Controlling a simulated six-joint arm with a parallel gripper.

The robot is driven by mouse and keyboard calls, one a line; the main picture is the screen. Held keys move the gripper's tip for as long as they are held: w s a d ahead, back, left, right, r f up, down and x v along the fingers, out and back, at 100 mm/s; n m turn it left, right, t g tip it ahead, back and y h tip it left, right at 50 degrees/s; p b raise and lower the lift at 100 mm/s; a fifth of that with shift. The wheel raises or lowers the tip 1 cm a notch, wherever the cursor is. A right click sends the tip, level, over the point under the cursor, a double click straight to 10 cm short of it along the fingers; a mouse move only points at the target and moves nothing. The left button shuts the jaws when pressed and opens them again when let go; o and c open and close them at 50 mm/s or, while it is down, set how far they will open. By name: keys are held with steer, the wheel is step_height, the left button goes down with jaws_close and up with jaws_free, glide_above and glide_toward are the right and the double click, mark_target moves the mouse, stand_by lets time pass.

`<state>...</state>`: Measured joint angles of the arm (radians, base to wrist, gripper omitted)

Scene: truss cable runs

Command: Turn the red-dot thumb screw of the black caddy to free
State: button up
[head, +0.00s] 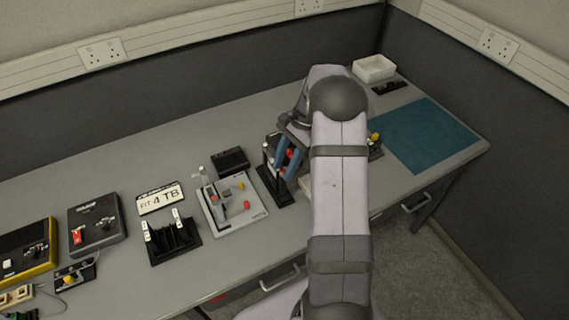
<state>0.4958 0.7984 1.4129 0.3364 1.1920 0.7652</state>
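My gripper (285,166) is over a black stand-like fixture (280,197), just left of my arm in the head view. Its two blue fingers point down and stand a little apart. A small red part (290,153) shows between or just behind them. I cannot tell whether the fingers touch it. The fixture is partly hidden by my gripper and arm. I cannot make out for sure which black item is the caddy, or which way its red-dot thumb screw is turned.
Left of my gripper are a grey board (250,217) with red and yellow parts, a black box (231,159), a black slotted rack (188,252) and a "FIT 4 TB" sign (160,198). The teal mat (425,135) is mostly clear.

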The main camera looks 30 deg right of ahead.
jaws_close()
steer(key=shift+m, duration=0.4)
steer(key=m+t, duration=0.1)
steer(key=m, duration=0.1)
steer(key=m+t+p, duration=0.1)
steer(key=m, duration=0.1)
steer(key=shift+s+r+m, duration=0.15)
steer(key=shift+s+m, duration=0.05)
steer(key=shift+m, duration=0.1)
steer(key=m+p, duration=0.1)
steer(key=m, duration=0.1)
steer(key=m+t+h+p, duration=0.1)
steer(key=m, duration=0.2)
steer(key=shift+s+t, duration=0.1)
steer(key=shift+t, duration=0.2)
jaws_free()
